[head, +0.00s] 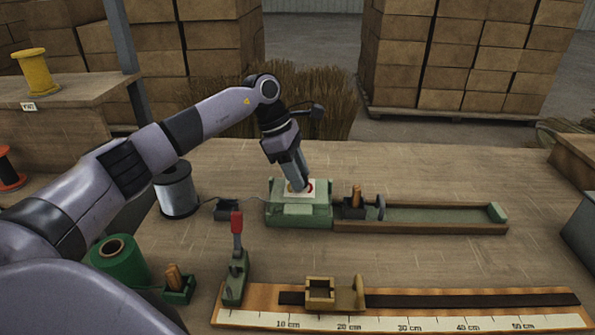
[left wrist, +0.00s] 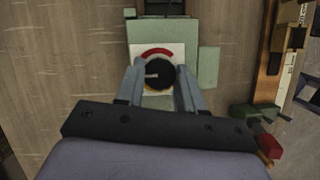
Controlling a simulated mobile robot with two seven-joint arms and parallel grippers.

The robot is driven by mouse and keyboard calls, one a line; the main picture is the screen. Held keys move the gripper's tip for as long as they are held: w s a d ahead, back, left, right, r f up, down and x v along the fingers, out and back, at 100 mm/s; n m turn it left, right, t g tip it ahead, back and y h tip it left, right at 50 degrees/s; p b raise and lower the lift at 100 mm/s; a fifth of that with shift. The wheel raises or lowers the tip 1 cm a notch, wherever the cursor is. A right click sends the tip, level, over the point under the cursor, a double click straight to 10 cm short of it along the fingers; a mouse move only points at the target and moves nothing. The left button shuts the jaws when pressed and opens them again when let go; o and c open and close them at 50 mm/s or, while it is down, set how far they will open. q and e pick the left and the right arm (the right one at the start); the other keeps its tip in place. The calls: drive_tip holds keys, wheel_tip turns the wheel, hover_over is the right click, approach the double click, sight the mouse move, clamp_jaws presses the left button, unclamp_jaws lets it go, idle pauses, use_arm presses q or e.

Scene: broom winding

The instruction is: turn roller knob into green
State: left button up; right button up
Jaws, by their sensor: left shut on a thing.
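The roller knob (left wrist: 158,74) is a round black knob on a white dial plate (left wrist: 139,52), on top of a green box (head: 300,212). In the left wrist view a red arc curves along the dial's far side and a bit of yellow shows at the near side. A pale mark on the knob points left in that view. No green sector shows clearly; the knob and fingers cover part of the dial. My left gripper (head: 302,183) points down at the dial, its fingers (left wrist: 158,78) shut on the knob from both sides.
A grey wire spool (head: 176,190) stands left of the box, with a green spool (head: 119,258) nearer. A wooden trough (head: 420,218) extends right. In front are a red-handled lever (head: 237,240) and a ruler board (head: 400,319). Bare tabletop lies behind the trough.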

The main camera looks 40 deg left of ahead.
use_arm(q)
drive_tip(key=o, duration=1)
drive_tip(key=shift+o, duration=0.2)
drive_tip(key=v, duration=0.7)
